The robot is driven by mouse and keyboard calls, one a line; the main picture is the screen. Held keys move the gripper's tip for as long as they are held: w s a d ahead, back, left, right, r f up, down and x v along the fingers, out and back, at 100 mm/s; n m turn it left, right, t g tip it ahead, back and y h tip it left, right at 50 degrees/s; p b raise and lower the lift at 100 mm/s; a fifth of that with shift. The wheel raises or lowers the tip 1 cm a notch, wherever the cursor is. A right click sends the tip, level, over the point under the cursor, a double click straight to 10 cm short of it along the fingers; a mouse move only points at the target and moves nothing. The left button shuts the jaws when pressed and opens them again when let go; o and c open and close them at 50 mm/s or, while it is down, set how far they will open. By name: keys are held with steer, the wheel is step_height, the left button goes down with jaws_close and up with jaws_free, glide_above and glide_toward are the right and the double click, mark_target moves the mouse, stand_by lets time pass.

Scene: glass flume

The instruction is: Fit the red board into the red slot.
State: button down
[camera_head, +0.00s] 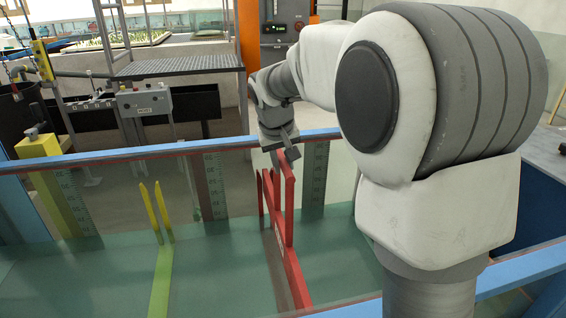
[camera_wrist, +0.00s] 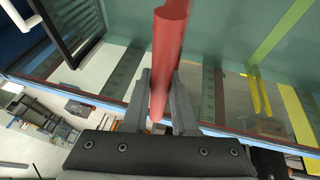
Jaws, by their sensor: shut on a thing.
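The red board (camera_head: 288,200) stands upright, nearly edge-on to the head camera, inside the glass flume. My gripper (camera_head: 284,157) is shut on its upper end. In the wrist view the red board (camera_wrist: 167,60) runs between the two fingers of my gripper (camera_wrist: 161,98). The red slot shows as thin upright red posts (camera_head: 265,190) near the far glass wall and a red strip (camera_head: 292,278) along the flume floor. The board is close beside the posts, a little to their right. I cannot tell whether its lower edge touches the strip or sits in the slot.
A yellow slot has posts (camera_head: 156,212) and a floor strip (camera_head: 160,280) to the left. A blue rail (camera_head: 190,146) tops the far glass wall. A yellow block (camera_head: 38,147) sits at the far left. The flume floor between the slots is clear.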

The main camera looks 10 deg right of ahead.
steer(key=b, duration=0.4)
glide_above(283, 225)
steer(key=shift+s+f, duration=0.1)
steer(key=shift+f, duration=2.95)
steer(key=shift+f+b, duration=2.55)
steer(key=shift+f, duration=0.7)
steer(key=shift+f+b, duration=2.4)
steer(key=shift+f, duration=0.8)
steer(key=c, duration=0.7)
jaws_free()
steer(key=shift+o, duration=0.4)
